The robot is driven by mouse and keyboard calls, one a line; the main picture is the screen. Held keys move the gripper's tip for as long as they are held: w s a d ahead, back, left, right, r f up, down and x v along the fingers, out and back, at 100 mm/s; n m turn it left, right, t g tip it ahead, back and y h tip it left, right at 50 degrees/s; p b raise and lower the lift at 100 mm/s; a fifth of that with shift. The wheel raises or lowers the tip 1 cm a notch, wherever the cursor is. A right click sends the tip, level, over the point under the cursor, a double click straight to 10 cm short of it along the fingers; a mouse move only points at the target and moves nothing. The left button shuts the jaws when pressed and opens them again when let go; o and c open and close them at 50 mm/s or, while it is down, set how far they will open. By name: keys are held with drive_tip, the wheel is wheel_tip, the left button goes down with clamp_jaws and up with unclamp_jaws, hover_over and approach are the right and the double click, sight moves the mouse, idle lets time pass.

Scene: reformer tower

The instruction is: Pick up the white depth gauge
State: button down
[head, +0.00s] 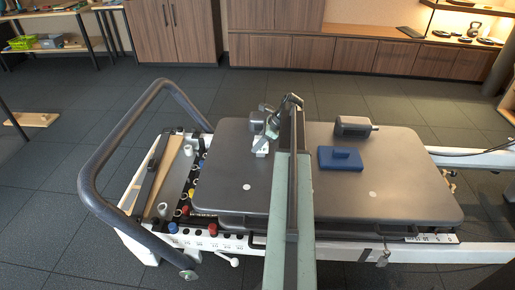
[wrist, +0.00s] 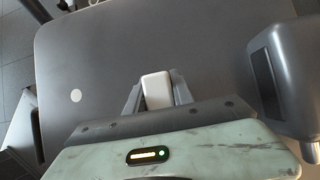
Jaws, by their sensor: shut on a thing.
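The white depth gauge (wrist: 157,90) is a small white block with rounded edges. In the wrist view it sits between the two grey fingers of my gripper (wrist: 157,96), which are closed against its sides. In the head view my gripper (head: 262,141) points down over the dark padded carriage (head: 225,170), with the white gauge (head: 262,149) low between its fingers. The fingers hide part of the gauge. I cannot tell whether it still touches the pad.
A blue block (head: 340,158) and a grey cylindrical device (head: 355,126) lie on the carriage to the right. A curved dark rail (head: 95,160) rises at the left, beside coloured knobs and springs. The pad's left part is clear.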

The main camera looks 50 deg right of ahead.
drive_tip(key=shift+r+p, duration=0.5)
wheel_tip(320, 180, up, 3)
drive_tip(key=p, duration=0.3)
drive_tip(key=shift+r, duration=0.15)
drive_tip(key=s+d, duration=0.1)
drive_tip(key=s, duration=1.5)
drive_tip(key=shift+r+p, duration=0.35)
drive_tip(key=shift+p, duration=0.1)
